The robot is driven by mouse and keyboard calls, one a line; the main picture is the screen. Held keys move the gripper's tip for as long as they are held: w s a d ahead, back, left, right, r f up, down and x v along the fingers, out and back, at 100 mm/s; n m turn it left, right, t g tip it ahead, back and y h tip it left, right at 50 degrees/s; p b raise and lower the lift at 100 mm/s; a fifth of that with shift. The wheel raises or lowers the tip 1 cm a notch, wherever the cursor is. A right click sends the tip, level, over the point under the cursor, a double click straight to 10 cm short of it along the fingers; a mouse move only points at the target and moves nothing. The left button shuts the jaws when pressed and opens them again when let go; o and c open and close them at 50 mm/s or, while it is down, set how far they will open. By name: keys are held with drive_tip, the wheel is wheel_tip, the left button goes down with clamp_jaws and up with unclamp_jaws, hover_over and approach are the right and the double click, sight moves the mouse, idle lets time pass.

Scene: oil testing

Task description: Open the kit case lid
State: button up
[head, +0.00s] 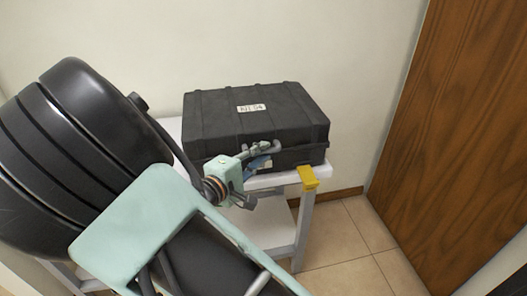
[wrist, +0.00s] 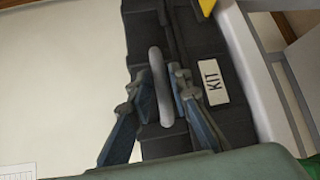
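The black kit case (head: 250,115) sits on a white-topped table against the wall, its lid down. A pale label (head: 251,108) is on its top. A grey curved handle (head: 268,147) stands out at its front side. My gripper (head: 258,160) is at that front side, beside the handle. In the wrist view the two fingers of my gripper (wrist: 162,88) stand on either side of the handle (wrist: 160,80), close to it. I cannot tell whether both touch it. A "KIT" label (wrist: 210,81) shows on the black case (wrist: 228,116) beside the right finger.
The white table (head: 285,180) has a yellow corner piece (head: 308,178) at its front right and a lower shelf (head: 268,228). A brown wooden door (head: 460,130) stands to the right. Tiled floor (head: 350,245) is clear between table and door. My arm covers the lower left.

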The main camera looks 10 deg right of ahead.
drive_tip(key=shift+x, duration=1)
drive_tip(key=shift+c, duration=0.2)
clamp_jaws()
